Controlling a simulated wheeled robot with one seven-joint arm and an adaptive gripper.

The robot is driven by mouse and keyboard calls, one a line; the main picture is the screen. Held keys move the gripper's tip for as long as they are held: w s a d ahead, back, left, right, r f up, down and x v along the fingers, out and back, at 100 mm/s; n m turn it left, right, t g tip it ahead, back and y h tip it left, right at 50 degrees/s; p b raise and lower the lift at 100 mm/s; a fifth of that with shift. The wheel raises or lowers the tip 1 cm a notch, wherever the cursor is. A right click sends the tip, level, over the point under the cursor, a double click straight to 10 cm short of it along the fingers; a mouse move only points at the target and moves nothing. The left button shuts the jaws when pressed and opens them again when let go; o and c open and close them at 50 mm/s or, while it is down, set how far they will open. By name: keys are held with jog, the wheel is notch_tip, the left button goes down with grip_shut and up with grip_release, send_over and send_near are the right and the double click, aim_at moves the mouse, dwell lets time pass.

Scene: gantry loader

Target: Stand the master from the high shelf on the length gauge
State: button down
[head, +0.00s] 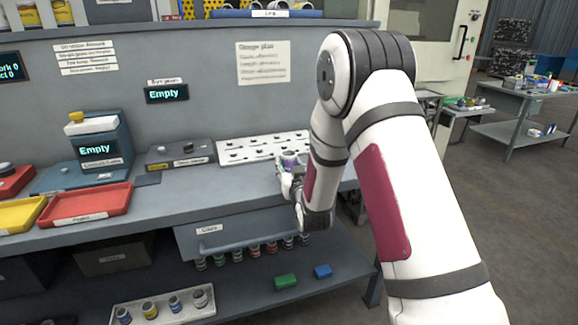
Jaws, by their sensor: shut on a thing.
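My gripper (286,172) is shut on a small grey cylinder with a purple-blue band (291,157). It holds it at the front right of the bench, by the white plate with holes; I cannot tell whether the cylinder touches the plate. The arm hides part of the gripper. A blue gauge with a grey-white top (112,143), probably the length gauge, stands at the left of the bench; its display reads "Empty". The high shelf (200,27) runs along the top of the picture, with a blue tray (305,14) on it.
The white holed plate (232,149) and a dark grey block (180,154) lie between gauge and gripper. Red (88,203) and yellow (22,214) trays sit at the front left. A drawer (235,235) juts out below. The bench front is clear mid-picture.

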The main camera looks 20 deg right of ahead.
jog(key=shift+f, duration=0.1)
jog(key=c, duration=1)
grip_release()
